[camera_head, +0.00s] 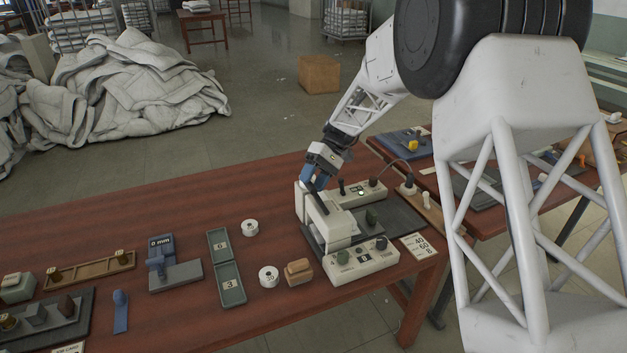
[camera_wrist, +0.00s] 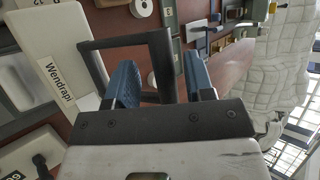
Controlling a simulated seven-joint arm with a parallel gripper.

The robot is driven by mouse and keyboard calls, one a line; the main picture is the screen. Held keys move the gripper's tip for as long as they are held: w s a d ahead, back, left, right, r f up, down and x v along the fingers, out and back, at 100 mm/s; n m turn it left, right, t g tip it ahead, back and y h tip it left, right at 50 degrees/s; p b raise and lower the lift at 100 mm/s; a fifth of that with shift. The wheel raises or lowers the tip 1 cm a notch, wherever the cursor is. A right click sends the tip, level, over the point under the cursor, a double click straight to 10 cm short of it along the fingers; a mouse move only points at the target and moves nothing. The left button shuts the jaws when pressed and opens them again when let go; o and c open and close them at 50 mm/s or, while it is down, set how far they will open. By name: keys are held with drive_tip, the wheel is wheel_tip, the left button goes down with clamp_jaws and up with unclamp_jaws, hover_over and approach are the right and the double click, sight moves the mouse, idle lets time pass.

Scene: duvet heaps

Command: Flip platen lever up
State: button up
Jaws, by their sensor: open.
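The press (camera_head: 338,230) is an off-white machine with a dark bed near the right end of the red-brown table. Its platen lever (camera_head: 320,203) is a dark bar handle on the machine's left side. In the wrist view the lever (camera_wrist: 126,43) shows as a dark squared loop beside the white body labelled "Wendrapi" (camera_wrist: 68,68). My gripper (camera_head: 314,180) has blue fingers and is above the machine's back left. In the wrist view my gripper (camera_wrist: 162,88) is open, with one side of the loop appearing between its fingers. Whether they touch it is unclear.
A control strip with knobs (camera_head: 350,262) is at the press's front. A cable runs behind the press. The table's back left is clear.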

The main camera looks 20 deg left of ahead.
drive_tip(key=shift+r, duration=0.1)
drive_tip(key=v, duration=0.7)
drive_tip(key=shift+w, duration=0.3)
drive_tip(key=shift+d+r, duration=0.1)
drive_tip(key=shift+r, duration=0.05)
